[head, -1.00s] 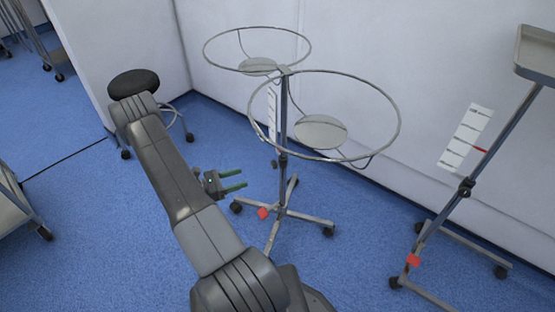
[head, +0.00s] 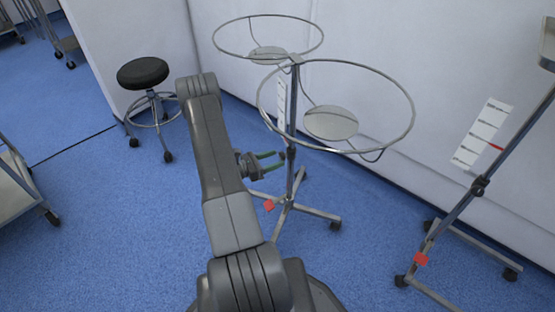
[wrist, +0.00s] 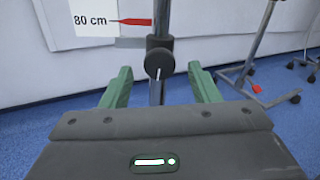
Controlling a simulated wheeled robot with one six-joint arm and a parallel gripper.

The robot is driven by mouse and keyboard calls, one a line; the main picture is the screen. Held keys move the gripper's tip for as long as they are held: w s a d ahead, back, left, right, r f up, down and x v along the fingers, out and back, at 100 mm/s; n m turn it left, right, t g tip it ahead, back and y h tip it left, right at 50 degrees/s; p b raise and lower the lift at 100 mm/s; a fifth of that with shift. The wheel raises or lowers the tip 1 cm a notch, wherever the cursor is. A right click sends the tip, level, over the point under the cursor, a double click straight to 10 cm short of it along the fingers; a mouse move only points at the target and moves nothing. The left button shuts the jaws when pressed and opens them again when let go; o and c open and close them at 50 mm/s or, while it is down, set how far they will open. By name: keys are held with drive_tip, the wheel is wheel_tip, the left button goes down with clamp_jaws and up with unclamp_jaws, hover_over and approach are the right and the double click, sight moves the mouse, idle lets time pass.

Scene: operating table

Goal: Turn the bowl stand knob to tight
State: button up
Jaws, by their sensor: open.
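The bowl stand (head: 294,120) has two wire rings on a grey pole and a wheeled base. Its knob (wrist: 158,61) is dark and round with a white line, and sits on the pole just below the red pointer in the wrist view. My gripper (head: 280,160) is open beside the pole in the head view. In the wrist view my green fingers (wrist: 160,83) stand apart, left and right of the knob and nearer the camera. The knob appears centred between them, with gaps on both sides. The knob is hard to make out in the head view.
A height card (wrist: 95,18) reading 80 cm is by the pole, with a red pointer (wrist: 133,22). A second stand (head: 468,200) with a tray is at the right. A black stool (head: 143,72) stands at the left. Blue floor is clear at the front left.

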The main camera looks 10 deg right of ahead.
drive_tip(key=shift+x, duration=1.05)
drive_tip(key=c, duration=1)
drive_tip(key=shift+o, duration=0.2)
